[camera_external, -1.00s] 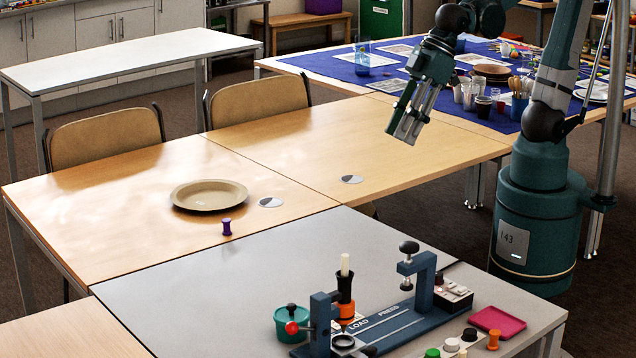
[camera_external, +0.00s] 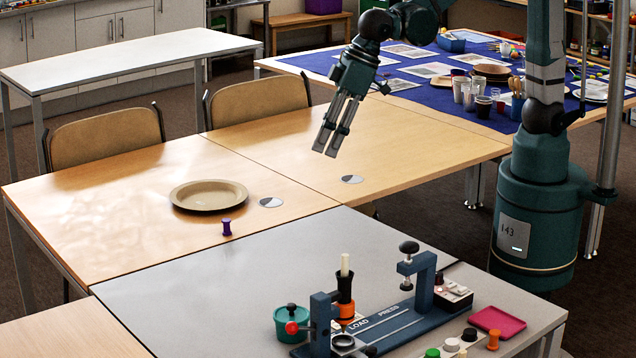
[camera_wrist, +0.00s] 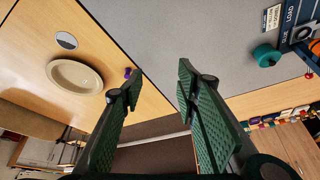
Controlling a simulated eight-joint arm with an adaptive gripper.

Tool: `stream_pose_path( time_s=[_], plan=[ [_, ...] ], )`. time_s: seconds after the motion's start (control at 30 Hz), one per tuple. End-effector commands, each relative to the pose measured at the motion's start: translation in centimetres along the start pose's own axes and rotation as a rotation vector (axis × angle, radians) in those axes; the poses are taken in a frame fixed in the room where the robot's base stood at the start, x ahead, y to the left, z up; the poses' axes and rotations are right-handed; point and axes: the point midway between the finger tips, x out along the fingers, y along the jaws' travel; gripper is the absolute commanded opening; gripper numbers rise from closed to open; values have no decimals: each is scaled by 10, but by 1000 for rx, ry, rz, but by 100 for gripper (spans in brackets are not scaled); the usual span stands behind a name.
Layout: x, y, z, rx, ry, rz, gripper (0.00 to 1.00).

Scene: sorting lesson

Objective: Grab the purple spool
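The purple spool (camera_external: 227,227) stands upright on the wooden table, in front of the beige plate and near the grey table's edge. In the wrist view the spool (camera_wrist: 128,72) shows just beyond the tip of the left finger, which may cover part of it. My gripper (camera_external: 329,145) is in the air above the wooden tables, to the right of the spool and well apart from it. In the wrist view my gripper (camera_wrist: 160,80) has its two green ribbed fingers spread, with nothing between them.
The beige plate (camera_external: 209,196) lies behind the spool. A flat two-tone disc (camera_external: 271,202) lies to its right, another (camera_external: 351,179) farther right. On the grey table (camera_external: 210,281) stand a blue press (camera_external: 385,327), a teal pot (camera_external: 288,322) and small colored pieces. The wood left of the spool is clear.

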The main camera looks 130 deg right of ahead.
Motion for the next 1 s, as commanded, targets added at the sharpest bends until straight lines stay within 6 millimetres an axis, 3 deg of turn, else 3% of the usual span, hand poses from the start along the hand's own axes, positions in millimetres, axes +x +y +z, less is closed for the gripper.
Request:
stream_pose_path(
  time_s=[0.5, 1.0],
  plan=[
    [78, 30, -63, 134, -43, 65, 32],
    [167, 71, -106, 265, -82, 129, 32]
  ],
)
